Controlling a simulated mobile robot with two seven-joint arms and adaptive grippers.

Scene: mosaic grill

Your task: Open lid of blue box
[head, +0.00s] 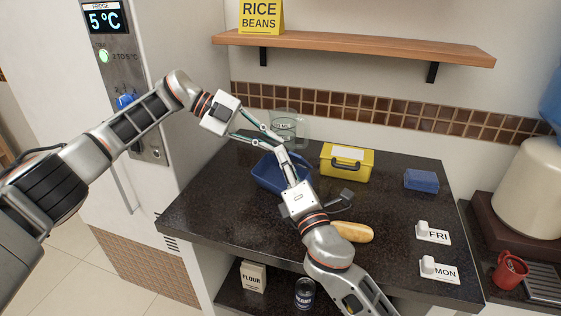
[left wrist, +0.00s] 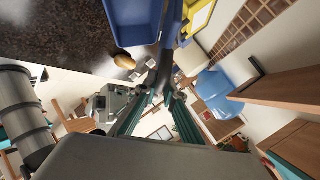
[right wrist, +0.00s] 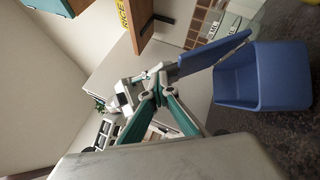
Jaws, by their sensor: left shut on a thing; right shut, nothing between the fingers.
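The blue box (head: 270,177) stands on the dark counter, partly hidden behind my right gripper in the head view. In the right wrist view the blue box (right wrist: 262,85) is open, and its lid (right wrist: 212,54) is tilted up from the body. My left gripper (head: 279,142) is above the box, shut on the lid's edge; the lid (left wrist: 172,38) runs between its fingers in the left wrist view. My right gripper (head: 286,160) is shut and empty, in front of the box and close to the lid, where contact is unclear.
A yellow box (head: 346,163) and a glass jug (head: 289,128) stand near the blue box. A bread loaf (head: 352,231) lies beside my right arm. A small blue block (head: 421,180) and FRI (head: 433,233) and MON (head: 440,270) signs are farther right. A shelf (head: 350,42) overhangs the back.

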